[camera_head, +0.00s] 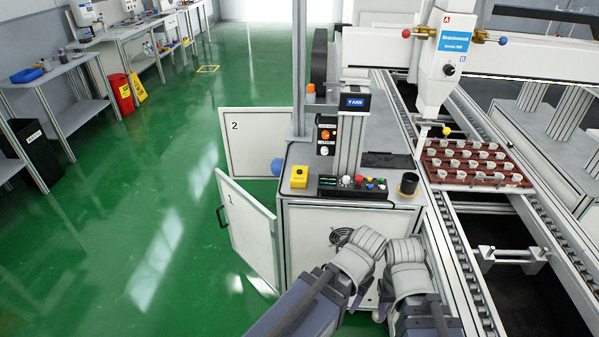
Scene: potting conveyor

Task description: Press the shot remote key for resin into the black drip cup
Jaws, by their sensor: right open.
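The black drip cup (409,183) stands upright at the right end of the white cabinet's top (297,155). A small yellow box (299,177) with a dark button on top sits at the left of that top; it may be the shot remote, but its label is too small to read. The dispensing head (437,75) hangs over the rail, right of the cup. My right gripper (383,302) is low in front of the cabinet, open, below and apart from the cup. My left arm reaches in beside it; its fingers are mostly hidden.
A black control panel (352,187) with several coloured buttons lies between yellow box and cup. A red tray (470,162) of small white cups sits on the conveyor. Cabinet doors (245,228) stand open at left.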

